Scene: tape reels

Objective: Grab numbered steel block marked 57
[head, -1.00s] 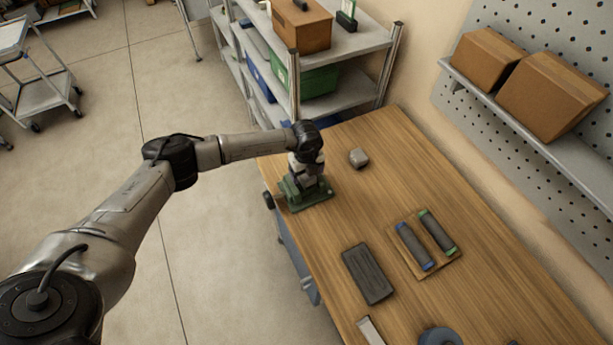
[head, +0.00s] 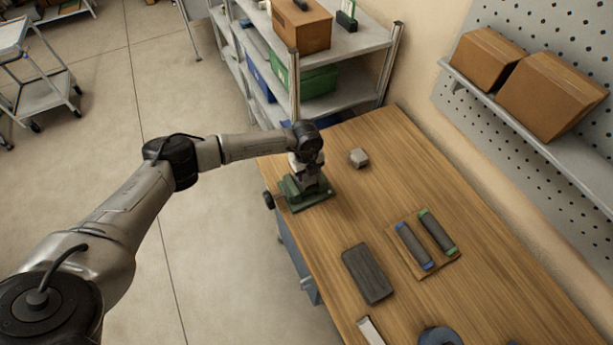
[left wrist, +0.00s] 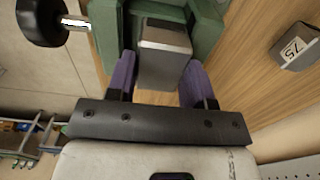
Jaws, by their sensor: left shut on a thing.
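A steel block (left wrist: 164,48) stands between the green jaws of a vise (left wrist: 206,25). Its visible faces show no readable number. My left gripper (left wrist: 160,78) is shut on this block, with a purple finger on either side. In the head view the left gripper (head: 306,173) is over the green vise (head: 300,195) at the table's left edge and hides the block. A second steel block (head: 359,158) lies loose on the table to the right. Its label in the left wrist view (left wrist: 291,49) appears to read 75. My right gripper is out of view.
The vise handle (head: 268,200) sticks out past the edge of the wooden table (head: 400,160). A dark slab (head: 368,273) and a wooden tray (head: 449,264) with two dark cylinders lie nearer. A shelf rack (head: 345,100) stands behind the table.

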